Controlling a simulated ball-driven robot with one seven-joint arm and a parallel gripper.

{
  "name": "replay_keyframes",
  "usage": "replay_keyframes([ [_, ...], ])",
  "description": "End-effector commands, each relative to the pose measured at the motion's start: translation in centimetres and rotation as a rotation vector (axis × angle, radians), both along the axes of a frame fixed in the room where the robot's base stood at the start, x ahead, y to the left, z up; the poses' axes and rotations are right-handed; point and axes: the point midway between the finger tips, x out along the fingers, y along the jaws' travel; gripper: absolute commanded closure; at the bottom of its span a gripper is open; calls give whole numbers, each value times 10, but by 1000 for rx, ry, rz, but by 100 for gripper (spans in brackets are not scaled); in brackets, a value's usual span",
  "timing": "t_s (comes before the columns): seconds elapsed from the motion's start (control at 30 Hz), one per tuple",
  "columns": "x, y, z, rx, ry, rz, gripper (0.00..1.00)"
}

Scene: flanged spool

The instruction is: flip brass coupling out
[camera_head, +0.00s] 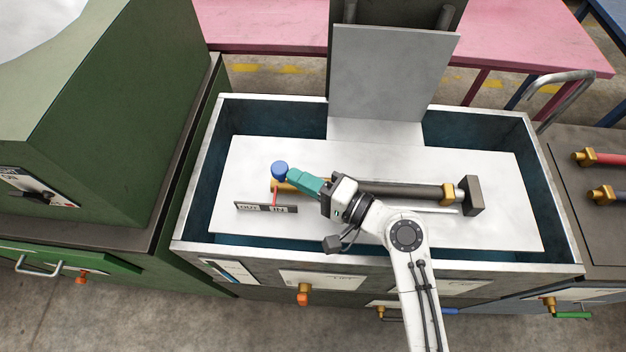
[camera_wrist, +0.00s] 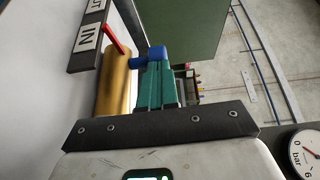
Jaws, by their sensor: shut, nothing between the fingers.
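The brass coupling (camera_head: 284,187) lies at the left end of a dark horizontal spool bar, partly hidden behind my gripper; the wrist view shows it as a brass cylinder (camera_wrist: 117,82). A blue knob (camera_head: 280,169) sticks out from it and also shows in the wrist view (camera_wrist: 150,54). A red pointer (camera_head: 275,196) reaches from the coupling to the OUT/IN plate (camera_head: 265,208), ending near the border of the two words, at the IN side. My gripper (camera_head: 291,175) has teal fingers, shut and empty, with the tips at the blue knob. I cannot tell whether they touch it.
The spool bar (camera_head: 405,189) runs right to a second brass collar (camera_head: 447,193) and a dark block (camera_head: 472,195). All lie on a white plate in a walled tub (camera_head: 525,115). A grey panel (camera_head: 392,72) stands at the back. A green cabinet (camera_head: 120,120) is left.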

Motion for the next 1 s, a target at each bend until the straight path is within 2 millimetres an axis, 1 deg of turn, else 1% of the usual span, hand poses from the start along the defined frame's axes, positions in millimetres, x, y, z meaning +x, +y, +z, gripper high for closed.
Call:
replay_keyframes([
  [0.33,0,3,0,0,0,1,100],
  [0.37,0,6,0,0,0,2,100],
  [0.53,1,37,1,1,1,5,100],
  [0.63,2,51,1,1,0,4,100],
  [0.73,2,56,0,1,0,2,100],
  [1.0,2,57,1,2,-1,3,100],
])
